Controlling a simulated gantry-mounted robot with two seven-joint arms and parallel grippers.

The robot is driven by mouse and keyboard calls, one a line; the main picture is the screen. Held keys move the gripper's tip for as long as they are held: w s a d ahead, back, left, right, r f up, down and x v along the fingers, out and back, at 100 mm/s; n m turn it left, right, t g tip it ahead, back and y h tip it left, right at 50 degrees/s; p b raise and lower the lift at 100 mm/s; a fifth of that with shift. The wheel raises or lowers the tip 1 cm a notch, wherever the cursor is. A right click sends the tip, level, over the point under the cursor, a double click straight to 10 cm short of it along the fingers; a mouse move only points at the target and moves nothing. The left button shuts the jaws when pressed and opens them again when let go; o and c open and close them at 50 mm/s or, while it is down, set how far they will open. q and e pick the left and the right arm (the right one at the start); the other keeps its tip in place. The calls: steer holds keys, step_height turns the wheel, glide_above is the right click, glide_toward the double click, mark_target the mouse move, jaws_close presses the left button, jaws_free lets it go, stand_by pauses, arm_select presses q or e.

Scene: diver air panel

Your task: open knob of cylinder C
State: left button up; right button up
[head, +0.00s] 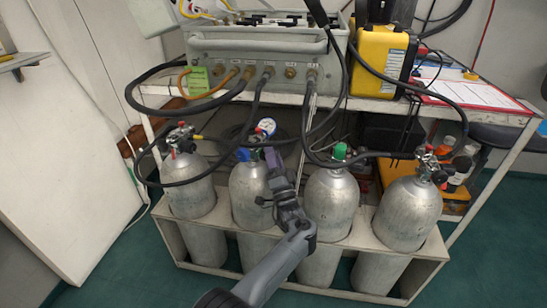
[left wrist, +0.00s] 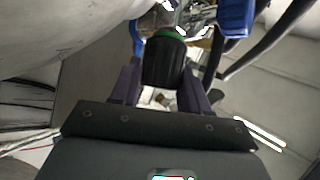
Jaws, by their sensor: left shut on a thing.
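Several silver cylinders stand in a row in a rack. The second from the left (head: 247,195) has a valve with a blue part (head: 243,154) and a gauge (head: 267,126). The third (head: 331,203) has a green-topped valve (head: 340,151). I cannot read which one is marked C. My left gripper (head: 272,158) is at the valve of the second cylinder, on its right side. In the left wrist view my left gripper (left wrist: 162,82) is shut on a black knob (left wrist: 165,60) with a green ring behind it. A blue part (left wrist: 235,18) is close by. My right gripper is not in view.
Black hoses (head: 258,104) run from the grey panel box (head: 255,52) down to the cylinders, close to my gripper. The leftmost (head: 188,185) and rightmost (head: 408,213) cylinders flank the row. A yellow case (head: 380,62) and clipboard (head: 470,93) sit on the shelf.

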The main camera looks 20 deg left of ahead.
arm_select(q)
steer(key=shift+r, duration=0.1)
steer(key=o, duration=1)
steer(key=shift+s+d+f, duration=0.15)
steer(key=shift+f, duration=0.05)
steer(key=p+v, duration=0.3)
steer(key=v, duration=0.7)
steer(key=shift+s, duration=0.1)
